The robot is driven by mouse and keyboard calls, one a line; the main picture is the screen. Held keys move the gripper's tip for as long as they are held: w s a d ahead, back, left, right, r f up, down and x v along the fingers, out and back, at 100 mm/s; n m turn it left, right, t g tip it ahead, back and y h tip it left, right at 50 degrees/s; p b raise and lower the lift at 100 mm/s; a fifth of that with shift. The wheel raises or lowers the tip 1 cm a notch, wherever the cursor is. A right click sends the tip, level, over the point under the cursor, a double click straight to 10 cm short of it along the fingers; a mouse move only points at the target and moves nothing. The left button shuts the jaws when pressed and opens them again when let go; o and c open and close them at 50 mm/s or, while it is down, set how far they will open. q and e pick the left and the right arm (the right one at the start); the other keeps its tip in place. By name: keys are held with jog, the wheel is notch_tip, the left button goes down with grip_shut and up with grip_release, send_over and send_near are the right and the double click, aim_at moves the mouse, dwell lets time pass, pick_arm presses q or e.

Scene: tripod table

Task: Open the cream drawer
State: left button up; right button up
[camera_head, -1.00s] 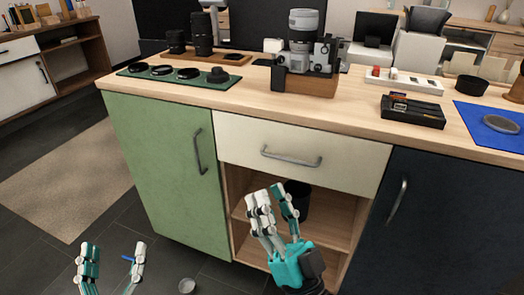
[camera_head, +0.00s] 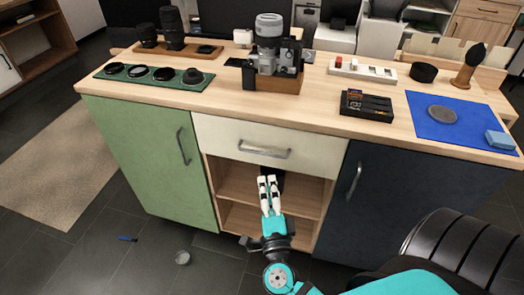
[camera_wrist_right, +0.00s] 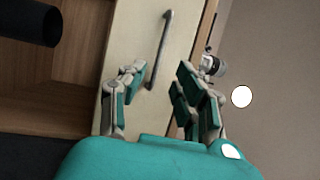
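The cream drawer (camera_head: 310,152) is shut, its front in line with the cabinet under the wooden top. Its grey bar handle (camera_head: 265,151) runs across the front. My right gripper (camera_head: 269,180) is below the handle, in front of the open shelf. In the right wrist view the right gripper (camera_wrist_right: 160,70) has its fingers apart and empty. The handle (camera_wrist_right: 158,50) lies ahead in the gap between them, against the cream front (camera_wrist_right: 130,40); I see no contact. My left gripper is not in view.
A green door (camera_head: 150,165) is left of the drawer and a dark blue door (camera_head: 400,200) right. A dark bin (camera_wrist_right: 30,20) stands in the shelf. Camera gear (camera_head: 268,50) stands on the top.

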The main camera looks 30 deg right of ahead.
aim_at(262, 153)
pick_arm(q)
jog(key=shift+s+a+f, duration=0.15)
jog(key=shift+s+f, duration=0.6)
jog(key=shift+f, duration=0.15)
pick_arm(e)
jog(key=x, duration=1.1)
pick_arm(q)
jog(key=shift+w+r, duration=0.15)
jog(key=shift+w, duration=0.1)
pick_arm(e)
grip_shut()
